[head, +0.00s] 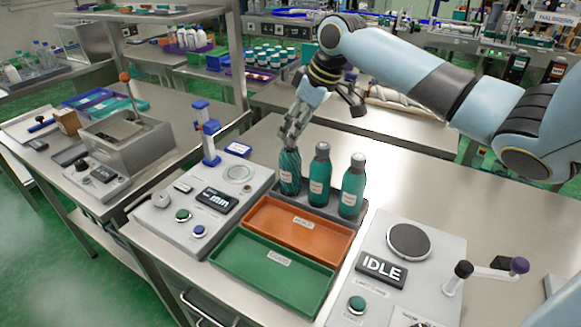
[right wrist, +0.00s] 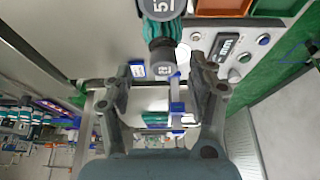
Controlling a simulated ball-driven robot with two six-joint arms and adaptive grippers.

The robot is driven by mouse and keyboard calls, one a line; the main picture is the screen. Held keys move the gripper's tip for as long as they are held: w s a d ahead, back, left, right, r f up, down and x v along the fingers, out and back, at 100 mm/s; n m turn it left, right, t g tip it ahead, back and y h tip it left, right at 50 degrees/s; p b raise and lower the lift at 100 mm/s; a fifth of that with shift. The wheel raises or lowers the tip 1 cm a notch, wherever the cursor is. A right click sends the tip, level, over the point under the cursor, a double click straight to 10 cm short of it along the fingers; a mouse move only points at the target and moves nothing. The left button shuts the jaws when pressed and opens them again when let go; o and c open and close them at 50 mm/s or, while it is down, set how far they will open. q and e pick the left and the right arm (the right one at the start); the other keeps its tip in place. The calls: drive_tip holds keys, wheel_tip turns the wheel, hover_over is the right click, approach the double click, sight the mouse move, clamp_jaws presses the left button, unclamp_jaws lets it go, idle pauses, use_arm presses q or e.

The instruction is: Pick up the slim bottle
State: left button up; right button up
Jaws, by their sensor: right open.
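Three teal bottles with dark grey caps stand upright in a row on a grey tray: a ribbed left bottle (head: 289,173), a smooth middle bottle (head: 320,178) and a smooth right bottle (head: 353,188). I cannot tell surely which one is called slim. My left gripper is in neither view.
An orange tray (head: 270,243) and a green tray (head: 238,262) lie in front of the bottles. A blue stand (head: 207,140) and a panel with buttons are on the left. A panel marked IDLE (head: 381,268) is on the right. The table behind the bottles is clear.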

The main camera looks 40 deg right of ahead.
sight(290, 159)
drive_tip(key=x, duration=0.4)
drive_tip(key=shift+a, duration=0.25)
clamp_jaws()
